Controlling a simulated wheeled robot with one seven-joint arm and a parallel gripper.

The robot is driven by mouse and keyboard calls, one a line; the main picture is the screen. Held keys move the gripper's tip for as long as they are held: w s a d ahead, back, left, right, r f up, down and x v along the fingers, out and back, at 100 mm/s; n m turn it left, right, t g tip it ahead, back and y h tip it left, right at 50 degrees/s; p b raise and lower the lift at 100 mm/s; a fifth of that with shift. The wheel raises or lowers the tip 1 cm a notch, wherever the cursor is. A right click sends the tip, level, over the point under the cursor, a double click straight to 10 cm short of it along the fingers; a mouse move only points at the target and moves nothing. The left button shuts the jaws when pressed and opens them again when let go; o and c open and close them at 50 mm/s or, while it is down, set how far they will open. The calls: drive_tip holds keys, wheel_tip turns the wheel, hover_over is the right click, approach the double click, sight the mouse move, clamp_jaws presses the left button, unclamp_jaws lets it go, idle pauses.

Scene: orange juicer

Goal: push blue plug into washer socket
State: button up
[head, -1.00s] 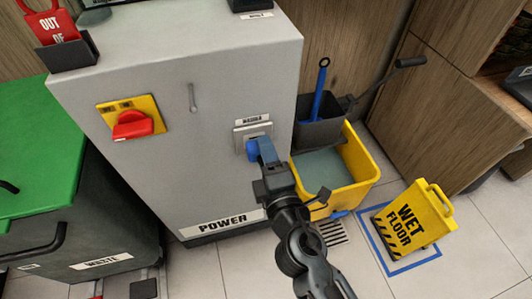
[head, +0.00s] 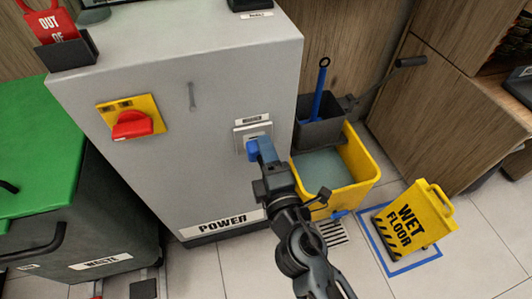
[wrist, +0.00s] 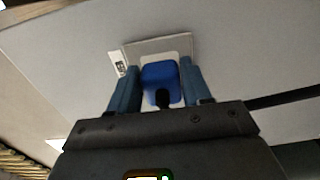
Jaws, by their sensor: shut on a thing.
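The blue plug (head: 252,150) is at the washer socket (head: 252,133), a pale plate on the front of the grey power cabinet, under a small label. In the wrist view the plug (wrist: 161,83) sits between my two fingers and in front of the socket plate (wrist: 150,48). My gripper (head: 260,152) is shut on the plug; its fingers also show in the wrist view (wrist: 160,86). The plug's front face and prongs are hidden, so I cannot tell how deep it sits in the socket.
The grey cabinet (head: 205,170) carries a red rotary switch (head: 132,124) on a yellow plate. A yellow mop bucket (head: 355,160) stands close to the right of my gripper. A wet floor sign (head: 415,220) stands farther right. A green-lidded waste bin (head: 40,140) is at left.

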drive_tip(key=shift+w+a, duration=0.1)
drive_tip(key=shift+w, duration=0.4)
drive_tip(key=o, duration=1)
drive_tip(key=shift+o, duration=0.2)
drive_tip(key=b+v, duration=0.1)
drive_tip(key=v, duration=0.6)
drive_tip(key=shift+s, duration=0.4)
